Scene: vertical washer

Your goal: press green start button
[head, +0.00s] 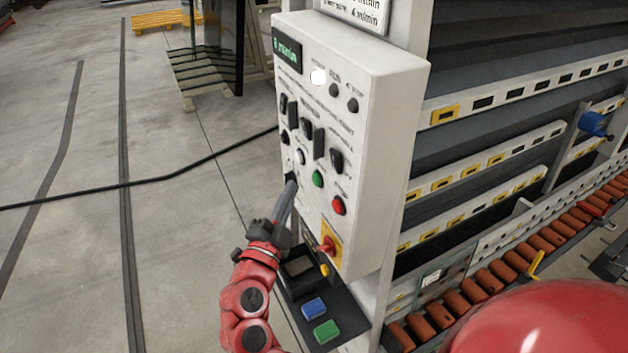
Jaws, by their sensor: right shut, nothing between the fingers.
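A white control box (342,120) carries knobs, switches and buttons. A round green button (318,178) sits on its face, left of and above a red button (339,205). A second, square green button (327,330) is on the dark lower panel beside a blue one (314,308). My right gripper (290,187) is shut and empty, its fingers pointing up at the lower left part of the box face. Its tips are left of and slightly below the round green button; touching the face or not I cannot tell. My left gripper is not in view.
A red rotary switch on a yellow plate (329,244) sits low on the box, close to my right gripper. The machine's orange roller conveyor (515,262) runs at the right. A black cable (150,180) crosses the open grey floor at the left.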

